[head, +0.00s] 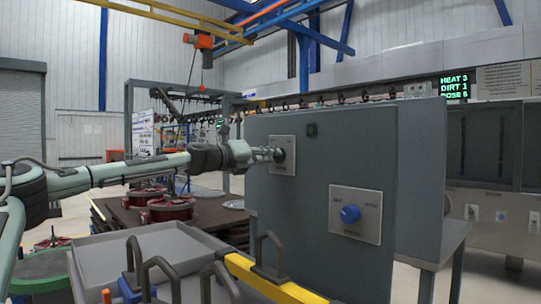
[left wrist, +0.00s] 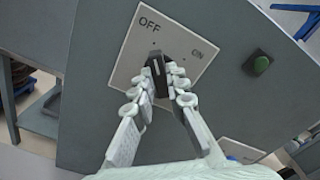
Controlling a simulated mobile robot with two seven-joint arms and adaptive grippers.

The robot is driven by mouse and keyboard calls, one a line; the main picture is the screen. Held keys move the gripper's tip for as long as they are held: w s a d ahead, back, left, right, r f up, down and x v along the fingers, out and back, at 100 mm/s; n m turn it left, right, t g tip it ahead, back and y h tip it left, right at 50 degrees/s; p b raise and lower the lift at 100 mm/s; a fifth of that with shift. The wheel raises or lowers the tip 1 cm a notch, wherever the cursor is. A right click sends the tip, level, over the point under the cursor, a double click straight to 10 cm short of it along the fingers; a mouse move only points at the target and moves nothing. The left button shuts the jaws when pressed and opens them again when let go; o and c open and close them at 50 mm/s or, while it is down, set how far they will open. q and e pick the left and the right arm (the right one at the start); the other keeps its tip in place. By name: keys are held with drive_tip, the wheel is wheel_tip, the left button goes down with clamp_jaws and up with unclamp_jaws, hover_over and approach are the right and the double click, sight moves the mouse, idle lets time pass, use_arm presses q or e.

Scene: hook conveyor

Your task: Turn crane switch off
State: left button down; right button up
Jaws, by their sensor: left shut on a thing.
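The crane switch is a black knob (left wrist: 157,70) on a pale square plate (left wrist: 178,42) marked OFF and ON. The plate also shows in the head view (head: 283,168), on the upper left of a grey cabinet. My left gripper (head: 277,155) reaches it from the left. In the left wrist view its fingers (left wrist: 160,82) are closed on both sides of the knob. The fingers hide part of the knob, and I cannot tell its exact setting. My right gripper is not in view.
A blue knob (head: 350,214) on a second plate sits lower right on the grey cabinet (head: 335,150). A dark green button (head: 311,130) is near the top. A grey tray (head: 150,255) and several dark handles stand below my left arm. An orange hoist (head: 204,42) hangs overhead.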

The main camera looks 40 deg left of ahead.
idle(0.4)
use_arm(q)
drive_tip(key=c, duration=1.5)
unclamp_jaws()
drive_tip(key=shift+c, duration=0.2)
drive_tip(key=s+a, duration=0.1)
drive_tip(key=s, duration=1.1)
